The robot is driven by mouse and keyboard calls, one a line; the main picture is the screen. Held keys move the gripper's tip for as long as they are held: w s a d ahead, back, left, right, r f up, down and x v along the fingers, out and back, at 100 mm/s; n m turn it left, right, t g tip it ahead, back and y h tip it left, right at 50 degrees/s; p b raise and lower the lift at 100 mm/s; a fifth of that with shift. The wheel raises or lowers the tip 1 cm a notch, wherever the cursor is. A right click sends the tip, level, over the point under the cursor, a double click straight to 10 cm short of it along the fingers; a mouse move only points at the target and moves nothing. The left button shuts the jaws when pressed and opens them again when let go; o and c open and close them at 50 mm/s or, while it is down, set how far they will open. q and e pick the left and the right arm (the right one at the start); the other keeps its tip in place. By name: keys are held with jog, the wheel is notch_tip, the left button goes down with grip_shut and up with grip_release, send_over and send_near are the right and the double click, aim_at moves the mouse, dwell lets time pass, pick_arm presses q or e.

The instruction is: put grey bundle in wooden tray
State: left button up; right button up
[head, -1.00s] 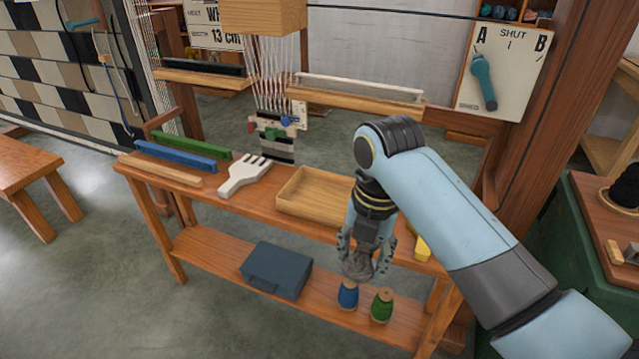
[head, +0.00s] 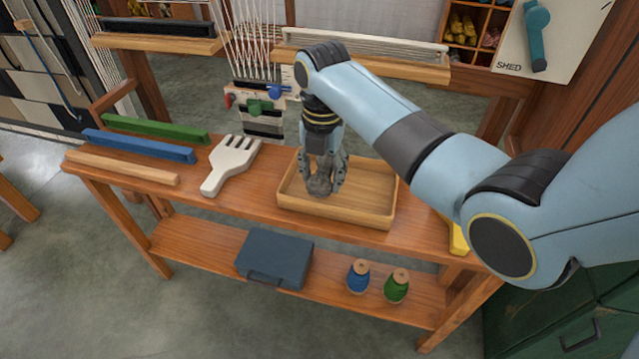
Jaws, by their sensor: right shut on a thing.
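The grey bundle (head: 319,186) is between the fingers of my right gripper (head: 322,183), which is shut on it. The gripper points down over the left part of the wooden tray (head: 385,212). The bundle appears inside the tray's outline, low near its floor; I cannot tell whether it touches the floor. The tray sits on the bench top and its right part is bare. My left gripper is not in view.
A white comb-like fork (head: 231,162) lies left of the tray on the bench (head: 240,207). Blue (head: 138,146) and green (head: 155,130) bars lie farther left. A yellow thing (head: 458,238) is at the bench's right end. The lower shelf holds a dark box (head: 274,258) and two spools.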

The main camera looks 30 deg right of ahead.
aim_at(319, 160)
jog(key=w, duration=0.1)
jog(key=w+d+f, duration=0.1)
jog(key=w+f+b, duration=0.1)
jog(key=shift+w+d+f, duration=0.15)
jog(key=shift+d, duration=0.1)
notch_tip(319, 160, down, 3)
jog(key=shift+f+b, duration=0.15)
jog(key=shift+b, duration=0.35)
jog(key=shift+f, duration=0.35)
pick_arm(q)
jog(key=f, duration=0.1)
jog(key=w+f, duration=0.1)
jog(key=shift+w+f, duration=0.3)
pick_arm(e)
jog(key=o, duration=0.9)
jog(key=shift+f, duration=0.1)
jog(key=shift+o, duration=0.2)
jog(key=shift+r, duration=0.4)
pick_arm(q)
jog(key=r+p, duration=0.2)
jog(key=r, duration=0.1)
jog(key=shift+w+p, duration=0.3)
jog(key=shift+p, duration=0.05)
pick_arm(e)
notch_tip(319, 160, up, 12)
jog(key=shift+f, duration=0.25)
